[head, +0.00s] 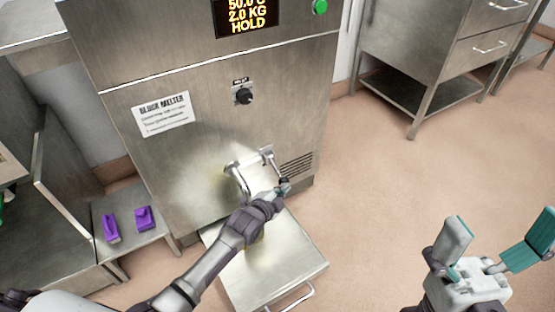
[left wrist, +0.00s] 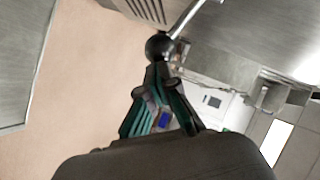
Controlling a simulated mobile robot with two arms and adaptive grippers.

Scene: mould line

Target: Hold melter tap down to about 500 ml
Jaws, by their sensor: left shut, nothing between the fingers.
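The block melter (head: 225,110) is a steel cabinet whose display (head: 247,14) reads 50.0 C, 2.0 KG, HOLD. Its tap (head: 238,170) sticks out low on the front, with a lever (head: 270,158) at its right. In the left wrist view the lever (left wrist: 186,18) ends in a black ball (left wrist: 159,46). My left gripper (head: 284,189) is shut and empty, its tips (left wrist: 160,72) right at the ball; I cannot tell whether they touch. My forearm hides the space under the tap, so any vessel or liquid level there cannot be read. My right gripper (head: 492,240) is open and empty, away at the right.
A steel platform (head: 295,255) with a handle extends below the tap. A knob (head: 243,96) and a green button (head: 320,6) are on the melter. Purple items (head: 111,227) lie on a low shelf at left. A drawer table (head: 425,60) stands back right; floor (head: 385,180) is clear.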

